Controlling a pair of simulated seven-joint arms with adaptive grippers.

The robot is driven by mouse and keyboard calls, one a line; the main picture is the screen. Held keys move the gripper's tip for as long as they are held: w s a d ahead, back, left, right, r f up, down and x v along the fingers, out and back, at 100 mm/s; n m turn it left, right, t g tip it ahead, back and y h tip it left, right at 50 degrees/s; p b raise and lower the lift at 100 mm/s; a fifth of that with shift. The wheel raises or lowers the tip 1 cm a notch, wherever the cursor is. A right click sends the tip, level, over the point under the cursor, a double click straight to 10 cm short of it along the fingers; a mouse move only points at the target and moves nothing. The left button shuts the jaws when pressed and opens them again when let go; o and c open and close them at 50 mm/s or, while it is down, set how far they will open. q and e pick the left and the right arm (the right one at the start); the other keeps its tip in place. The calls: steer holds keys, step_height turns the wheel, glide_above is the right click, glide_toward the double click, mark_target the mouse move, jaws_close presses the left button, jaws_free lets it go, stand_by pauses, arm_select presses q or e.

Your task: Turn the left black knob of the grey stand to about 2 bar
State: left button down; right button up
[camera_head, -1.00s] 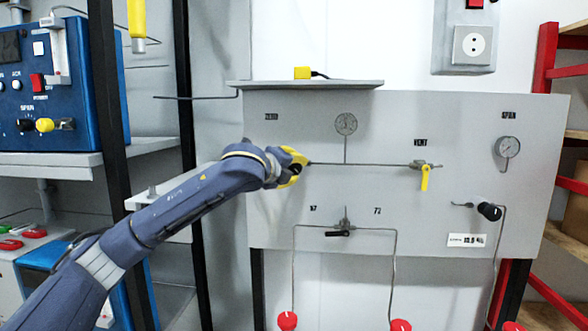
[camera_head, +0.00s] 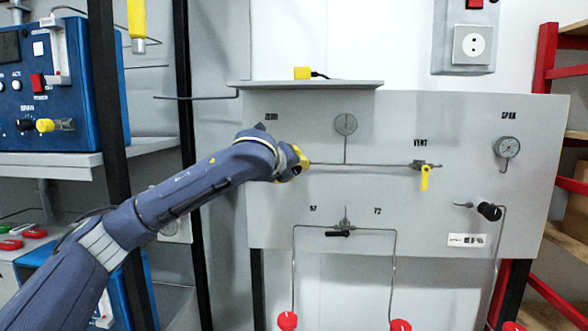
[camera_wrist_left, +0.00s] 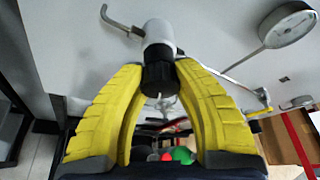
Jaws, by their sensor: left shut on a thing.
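The left black knob (camera_wrist_left: 158,76) sits under a pale grey cylindrical body on the grey stand (camera_head: 400,120). My left gripper (camera_wrist_left: 158,72) has its yellow ridged fingers shut around the knob, one on each side. In the head view the same gripper (camera_head: 298,163) is at the panel's left part and hides the knob. A round gauge (camera_head: 346,124) stands above the pipe right of the gripper. A gauge (camera_wrist_left: 288,25) also shows in the wrist view; its reading is too small to tell. My right gripper is out of view.
A yellow-handled valve (camera_head: 425,177) and a second black knob (camera_head: 489,211) are farther right on the panel. A shelf (camera_head: 310,85) with a yellow block (camera_head: 302,73) juts out above. A blue instrument box (camera_head: 50,95) and dark uprights stand left.

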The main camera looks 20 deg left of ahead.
arm_select(q)
steer(key=shift+d+f, duration=0.1)
steer(key=shift+f, duration=0.05)
steer(key=c, duration=0.9)
jaws_free()
steer(key=v, duration=1.2)
